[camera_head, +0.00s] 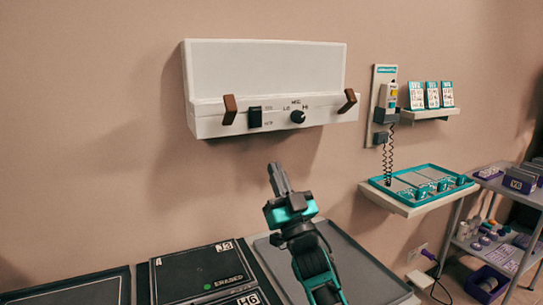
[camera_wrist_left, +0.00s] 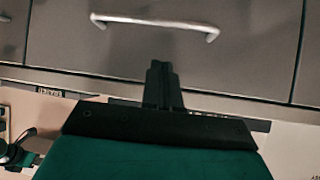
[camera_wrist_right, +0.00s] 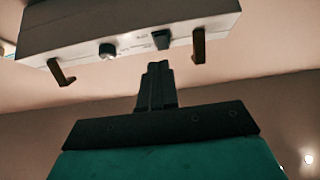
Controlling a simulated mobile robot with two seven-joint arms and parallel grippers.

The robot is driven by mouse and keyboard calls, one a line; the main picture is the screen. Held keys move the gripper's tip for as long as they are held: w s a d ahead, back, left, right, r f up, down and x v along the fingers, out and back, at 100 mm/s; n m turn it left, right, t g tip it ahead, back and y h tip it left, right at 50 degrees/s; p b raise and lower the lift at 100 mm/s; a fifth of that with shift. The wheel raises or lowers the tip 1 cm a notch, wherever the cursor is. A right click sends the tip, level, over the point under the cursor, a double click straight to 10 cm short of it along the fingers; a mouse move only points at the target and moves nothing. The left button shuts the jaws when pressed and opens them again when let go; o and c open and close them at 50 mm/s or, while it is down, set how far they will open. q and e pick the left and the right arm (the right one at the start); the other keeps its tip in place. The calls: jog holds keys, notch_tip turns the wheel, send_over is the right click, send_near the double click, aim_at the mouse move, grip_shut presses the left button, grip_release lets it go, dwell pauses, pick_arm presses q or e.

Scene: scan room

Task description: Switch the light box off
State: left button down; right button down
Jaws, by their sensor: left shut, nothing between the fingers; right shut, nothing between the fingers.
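The white light box (camera_head: 265,68) hangs on the wall, its panel pale and not visibly glowing. Its lower strip carries a black rocker switch (camera_head: 255,117), a black round knob (camera_head: 298,117) and a brown clip near each end. My right gripper (camera_head: 276,166) is shut and empty, pointing up below the box, apart from it. In the right wrist view the switch (camera_wrist_right: 161,40) and knob (camera_wrist_right: 107,50) show beyond the shut fingers (camera_wrist_right: 157,68). My left gripper (camera_wrist_left: 160,68) is shut and empty, facing a grey drawer front; it is not in the head view.
A wall handset (camera_head: 387,97) with a coiled cord hangs right of the box. Black cases (camera_head: 200,272) and a grey tray (camera_head: 350,262) lie below. The drawer has a metal handle (camera_wrist_left: 155,22).

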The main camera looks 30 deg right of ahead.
pick_arm(q)
jog(key=shift+w+d+r, duration=0.3)
jog(key=shift+w+r, duration=0.15)
jog(key=shift+w, duration=0.1)
pick_arm(e)
jog(key=v, duration=0.3)
jog(key=shift+w+f, duration=0.2)
pick_arm(q)
jog(key=shift+s+f, duration=0.1)
jog(key=shift+s, duration=0.05)
